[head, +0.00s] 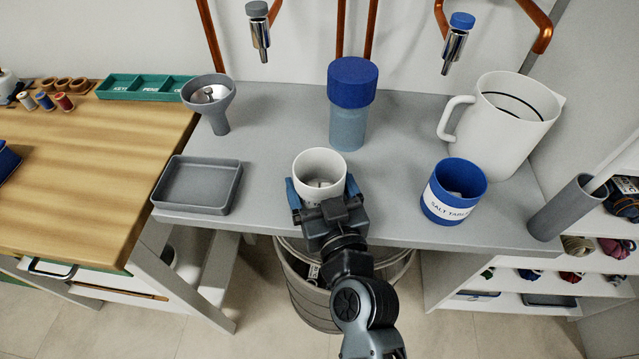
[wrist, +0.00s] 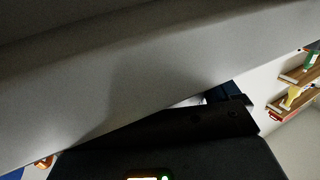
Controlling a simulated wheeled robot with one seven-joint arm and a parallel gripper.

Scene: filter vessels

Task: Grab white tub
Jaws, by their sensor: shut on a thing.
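The white tub (head: 319,163) is a round, open-topped cup near the front edge of the grey counter. Something greyish lies inside it, too small to make out. My gripper (head: 320,195) reaches it from the front, with its blue fingers on either side of the tub, shut on it. The tub looks upright. I cannot tell whether its base touches the counter, because the gripper hides its lower part. In the wrist view a large pale grey surface (wrist: 150,70), likely the tub's wall very close up, fills much of the picture.
On the grey counter (head: 275,195) stand a grey tray (head: 198,207), a grey funnel (head: 211,100), a blue-capped filter vessel (head: 350,110), a white pitcher (head: 505,125) and a blue salt tub (head: 453,192). A grey tube (head: 566,208) is at right. A bin (head: 310,290) stands below.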

